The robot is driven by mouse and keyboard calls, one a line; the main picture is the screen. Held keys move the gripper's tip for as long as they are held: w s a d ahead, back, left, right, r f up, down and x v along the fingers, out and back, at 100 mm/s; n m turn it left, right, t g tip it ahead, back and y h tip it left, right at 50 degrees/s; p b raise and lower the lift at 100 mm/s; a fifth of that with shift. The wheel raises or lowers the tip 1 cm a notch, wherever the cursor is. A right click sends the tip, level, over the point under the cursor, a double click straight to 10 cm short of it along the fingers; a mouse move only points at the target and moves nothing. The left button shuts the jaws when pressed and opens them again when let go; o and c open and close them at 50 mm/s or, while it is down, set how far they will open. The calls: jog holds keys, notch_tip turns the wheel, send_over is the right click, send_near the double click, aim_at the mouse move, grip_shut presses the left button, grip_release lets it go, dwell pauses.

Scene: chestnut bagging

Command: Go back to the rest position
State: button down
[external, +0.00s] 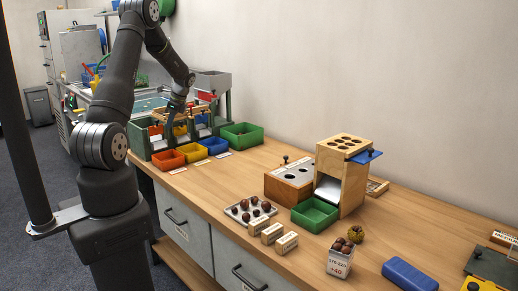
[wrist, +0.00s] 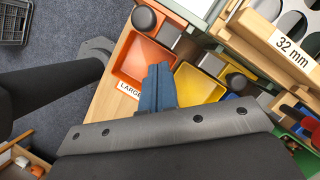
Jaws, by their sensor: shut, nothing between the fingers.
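My gripper (wrist: 158,85) is shut and empty, its blue fingers together in the wrist view. It hangs above the orange bin (wrist: 141,60) and close to the yellow bin (wrist: 197,86). In the external view my arm reaches to the back left of the bench, over the sorting station with the orange bin (external: 168,159), yellow bin (external: 190,152) and blue bin (external: 214,146). The fingertips are small and hard to make out there. A white bag (external: 339,265) filled with chestnuts stands upright at the bench front, far from my gripper.
A grey tray (external: 237,216) holds several chestnuts. Small labelled blocks (external: 272,233), a green bin (external: 314,215), a wooden tower (external: 350,178) and a blue case (external: 409,275) share the bench. A green bin (external: 242,136) stands right of the blue one. Bench between bins and tray is clear.

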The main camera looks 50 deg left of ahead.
aim_at(160, 126)
jog(key=shift+s+a+r, duration=1)
jog(key=shift+s+a, duration=0.1)
jog(key=shift+a, duration=0.05)
jog(key=c, duration=2.1)
grip_release()
jog(key=o, duration=1.1)
jog(key=shift+c, duration=0.2)
jog(key=o, duration=0.4)
jog(key=shift+w+r, duration=0.15)
jog(key=shift+r, duration=0.15)
jog(key=o, duration=0.6)
jog(key=w+r+n+t, duration=0.1)
jog(key=w+d+r+n+t, duration=0.1)
jog(key=r, duration=0.1)
jog(key=shift+d+r+n, duration=0.15)
jog(key=shift+r+n, duration=0.15)
jog(key=shift+n, duration=0.1)
jog(key=shift+o, duration=0.2)
jog(key=w+d+r+n+t, duration=0.3)
jog(key=w+r+n+t, duration=0.1)
jog(key=r+n, duration=0.25)
jog(key=a+x, duration=0.1)
jog(key=x, duration=0.8)
jog(key=shift+a+r+m+y, duration=0.15)
jog(key=shift+m+y, duration=0.2)
jog(key=shift+y, duration=0.05)
